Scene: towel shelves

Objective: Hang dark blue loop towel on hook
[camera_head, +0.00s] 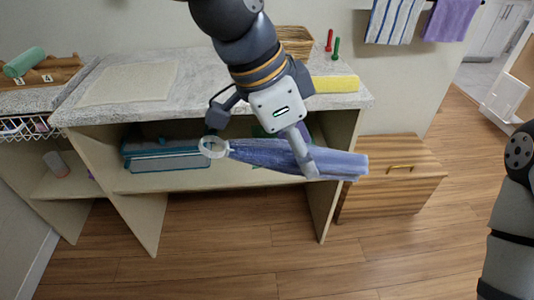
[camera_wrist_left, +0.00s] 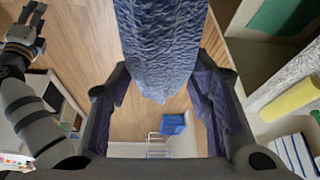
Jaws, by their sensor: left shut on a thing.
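The dark blue loop towel (camera_head: 265,153) is stretched out nearly level in front of the shelf unit, with a pale ring (camera_head: 213,147) at its left end. My left gripper (camera_head: 258,150) is shut on it, one finger near the ring and the other across its right part. In the left wrist view the towel (camera_wrist_left: 160,45) runs between the fingers (camera_wrist_left: 160,98), with bluish cloth along both of them. My right gripper (camera_wrist_left: 22,45) shows small in that view, its jaw state unclear. I cannot make out a free hook.
A striped towel (camera_head: 392,20) and a purple towel (camera_head: 452,18) hang on the back wall. Red (camera_head: 329,41) and green (camera_head: 336,47) pegs stand near the wall. The counter (camera_head: 190,85) bears a yellow roll (camera_head: 335,83). A wooden chest (camera_head: 390,185) stands right; the floor in front is clear.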

